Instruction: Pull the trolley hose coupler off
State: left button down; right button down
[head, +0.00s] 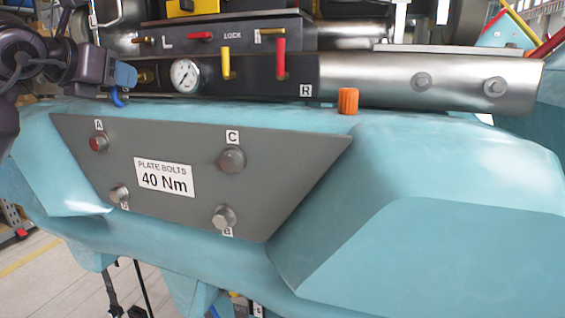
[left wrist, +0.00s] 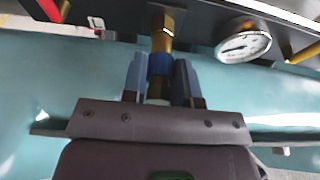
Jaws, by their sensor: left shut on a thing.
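In the left wrist view, the hose coupler has a blue collar (left wrist: 160,66) and sits at the brass fitting (left wrist: 163,30) under the dark panel. It appears seated on the fitting, with no clear gap visible. My left gripper (left wrist: 160,82) has its two blue-grey fingers on either side of the coupler and is shut on it. In the head view, my left gripper (head: 124,75) is at the left end of the panel, beside the brass fitting (head: 146,76). A short piece of blue hose (head: 117,98) shows below the fingers; the coupler itself is mostly hidden there. My right gripper is not in view.
A round pressure gauge (head: 185,76) is just right of the fitting, with a yellow lever (head: 226,63) and a red lever (head: 280,59) beyond. The teal body (head: 430,180) with a grey bolt plate (head: 285,165) lies below. An orange cap (head: 348,101) stands on it.

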pick_arm(q)
jog(key=shift+s+a, duration=0.2)
jog(key=shift+s, duration=0.25)
dwell(0.5)
jog(key=shift+s+a, duration=0.25)
jog(key=shift+s, duration=0.55)
jog(key=shift+s+a, duration=0.3)
jog(key=shift+s, duration=0.55)
jog(key=shift+s+a, duration=0.25)
jog(key=shift+s, duration=0.55)
jog(key=shift+s, duration=0.1)
